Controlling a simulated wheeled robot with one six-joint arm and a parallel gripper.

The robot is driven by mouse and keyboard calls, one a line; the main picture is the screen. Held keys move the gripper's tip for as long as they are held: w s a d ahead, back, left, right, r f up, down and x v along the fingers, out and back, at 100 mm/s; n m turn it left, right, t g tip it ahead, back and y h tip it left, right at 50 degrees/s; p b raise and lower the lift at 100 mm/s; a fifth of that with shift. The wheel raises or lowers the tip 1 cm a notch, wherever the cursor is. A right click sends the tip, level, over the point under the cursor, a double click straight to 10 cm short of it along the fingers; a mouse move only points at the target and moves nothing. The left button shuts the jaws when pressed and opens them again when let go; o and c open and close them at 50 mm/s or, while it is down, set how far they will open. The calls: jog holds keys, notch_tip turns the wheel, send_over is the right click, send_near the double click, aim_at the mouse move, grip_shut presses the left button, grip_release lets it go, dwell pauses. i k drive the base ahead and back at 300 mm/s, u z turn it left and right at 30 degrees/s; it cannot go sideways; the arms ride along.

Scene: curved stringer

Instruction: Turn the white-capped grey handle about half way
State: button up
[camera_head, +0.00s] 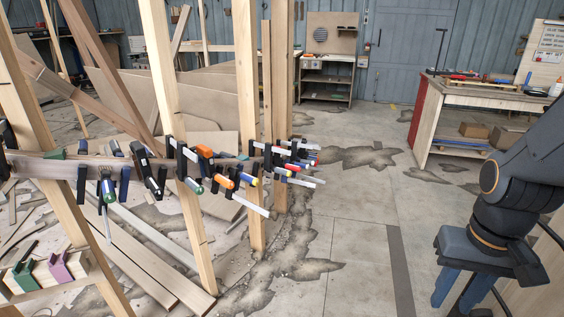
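Several bar clamps (204,153) sit in a row along a curved wooden stringer (60,168) that runs across upright posts. Their handles show green, orange, blue, red and dark colours. A dark clamp (140,152) with a pale white-grey part stands left of the middle post. The clamps are small and overlap, so I cannot tell for certain which one has the white-capped grey handle. My gripper (462,290) is at the lower right, pointing down. Its two blue fingers are apart with nothing seen between them. It is well away from the clamps; its fingertips are near the bottom edge.
Tall wooden posts (172,110) stand around the stringer, with planks and boards (145,262) leaning and lying at left. A workbench (480,97) with tools stands at right, another (327,75) at the back. The concrete floor (355,215) between clamps and gripper is mostly clear, with cracked patches.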

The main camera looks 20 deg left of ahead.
aim_at(311, 163)
jog(key=u, duration=0.6)
jog(key=i, duration=2.4)
jog(key=z, duration=0.45)
